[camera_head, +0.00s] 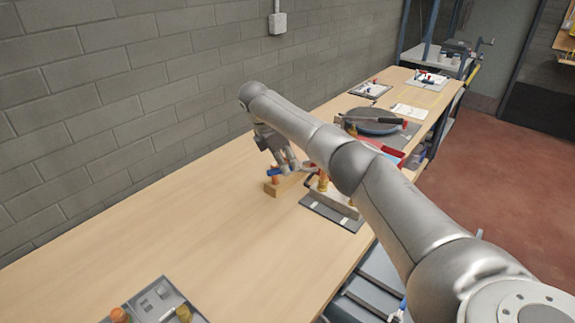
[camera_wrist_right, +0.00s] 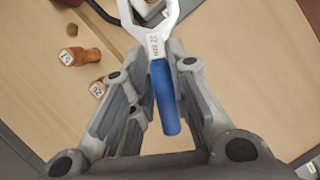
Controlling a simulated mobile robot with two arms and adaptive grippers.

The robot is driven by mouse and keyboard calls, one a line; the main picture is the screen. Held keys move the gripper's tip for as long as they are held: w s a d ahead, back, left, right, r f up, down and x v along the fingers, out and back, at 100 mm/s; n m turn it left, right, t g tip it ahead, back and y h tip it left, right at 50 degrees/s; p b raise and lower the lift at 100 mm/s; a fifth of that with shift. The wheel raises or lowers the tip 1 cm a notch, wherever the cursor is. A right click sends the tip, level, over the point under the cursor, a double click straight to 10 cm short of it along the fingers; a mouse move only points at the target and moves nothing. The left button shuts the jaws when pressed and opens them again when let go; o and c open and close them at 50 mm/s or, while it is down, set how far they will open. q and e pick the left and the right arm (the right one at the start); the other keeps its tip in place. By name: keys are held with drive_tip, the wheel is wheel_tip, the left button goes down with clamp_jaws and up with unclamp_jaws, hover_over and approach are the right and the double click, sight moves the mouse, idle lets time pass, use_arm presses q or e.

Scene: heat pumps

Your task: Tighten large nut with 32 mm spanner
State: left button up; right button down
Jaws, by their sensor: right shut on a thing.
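My right gripper (camera_head: 284,163) is shut on the spanner, whose blue handle (camera_head: 275,172) shows below the fingers. In the right wrist view the fingers flank the blue handle (camera_wrist_right: 165,98). The metal head (camera_wrist_right: 157,42), with a "32 mm" type marking, points to the top edge. A fixture with brass-coloured parts (camera_head: 323,183) stands on a grey plate just right of the gripper. The spanner's open jaw is close to this fixture. A pale part shows between the jaw's prongs, but I cannot tell whether it is the large nut or whether they touch. My left gripper is not in view.
A dark round pan-like item (camera_head: 375,126) and a red tray (camera_head: 384,150) lie farther along the bench. Bare bench (camera_head: 150,220) lies left.

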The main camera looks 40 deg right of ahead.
drive_tip(key=shift+r+p, duration=1.45)
drive_tip(key=shift+r, duration=0.95)
drive_tip(key=shift+f, duration=0.1)
